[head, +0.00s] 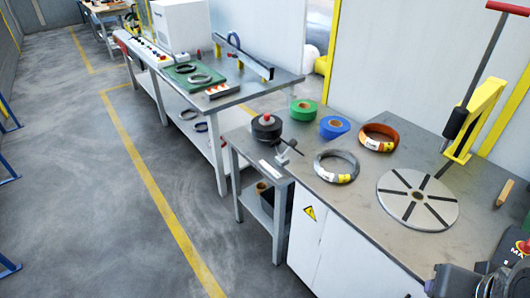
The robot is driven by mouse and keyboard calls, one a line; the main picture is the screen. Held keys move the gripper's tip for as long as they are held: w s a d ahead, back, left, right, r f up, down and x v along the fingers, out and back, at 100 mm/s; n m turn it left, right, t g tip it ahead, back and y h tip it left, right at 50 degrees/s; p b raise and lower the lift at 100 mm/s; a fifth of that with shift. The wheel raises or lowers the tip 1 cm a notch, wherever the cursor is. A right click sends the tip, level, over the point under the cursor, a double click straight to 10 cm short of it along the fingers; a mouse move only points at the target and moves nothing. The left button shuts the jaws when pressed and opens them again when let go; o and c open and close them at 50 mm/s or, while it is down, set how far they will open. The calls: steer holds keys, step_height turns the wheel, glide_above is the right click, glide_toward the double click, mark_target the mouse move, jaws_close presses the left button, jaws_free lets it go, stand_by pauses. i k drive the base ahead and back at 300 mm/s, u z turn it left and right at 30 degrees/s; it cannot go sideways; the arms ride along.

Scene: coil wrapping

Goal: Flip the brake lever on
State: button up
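No lever is labelled as the brake. A small dark lever (289,151) on a metal bracket stands at the table's left corner, beside a black spool (266,128) with a red knob on top. A long dark lever (483,75) with a red crossbar handle (508,8) slants up at the far right, beside a yellow bracket (474,121) behind a slotted grey disc (417,200). I cannot tell the on or off position of either. Dark parts of my own body show at the bottom right corner. My gripper's fingertips are not in view.
On the near table are a blue tape roll (334,127), a green tape roll (303,110), a grey coil (336,166) and a copper-coloured coil (378,137). A workbench (287,83) stands behind. The floor (100,210) at left is clear.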

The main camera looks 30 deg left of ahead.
mark_target(293, 142)
steer(key=u, duration=1.5)
steer(key=k, duration=1.2)
steer(key=z, duration=0.25)
steer(key=i, duration=1)
steer(key=z, duration=0.05)
